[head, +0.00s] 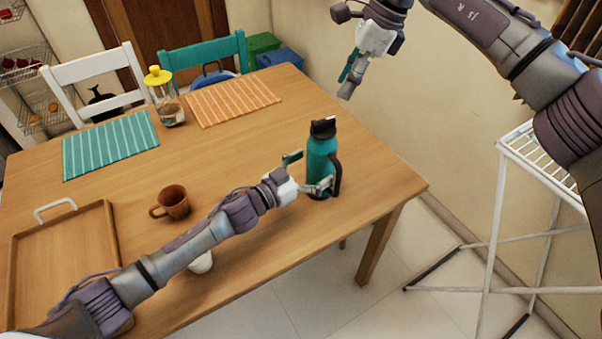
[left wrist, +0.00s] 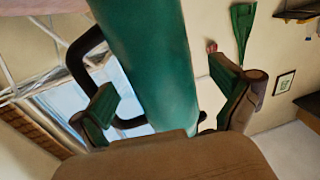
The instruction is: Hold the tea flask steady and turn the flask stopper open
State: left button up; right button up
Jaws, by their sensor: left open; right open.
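The teal tea flask (head: 321,160) stands upright on the table near its right corner. Its black flask stopper (head: 323,128) is on top, and a black handle (head: 337,175) is on its right side. My left gripper (head: 308,172) is open beside the flask body. In the left wrist view the flask (left wrist: 148,60) lies between its two spread fingers, with a gap on each side, and the handle (left wrist: 78,62) is near the left finger. The stopper is out of that view. My right gripper (head: 350,78) is open and empty, raised above and to the right of the stopper.
A brown mug (head: 172,202) and a wooden tray (head: 20,225) are on the table's left part. A yellow-lidded jar (head: 166,100) and two striped placemats (head: 110,146) lie farther back. A white rack (head: 495,215) stands right of the table.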

pick_arm(q)
jog(key=shift+x, duration=1.05)
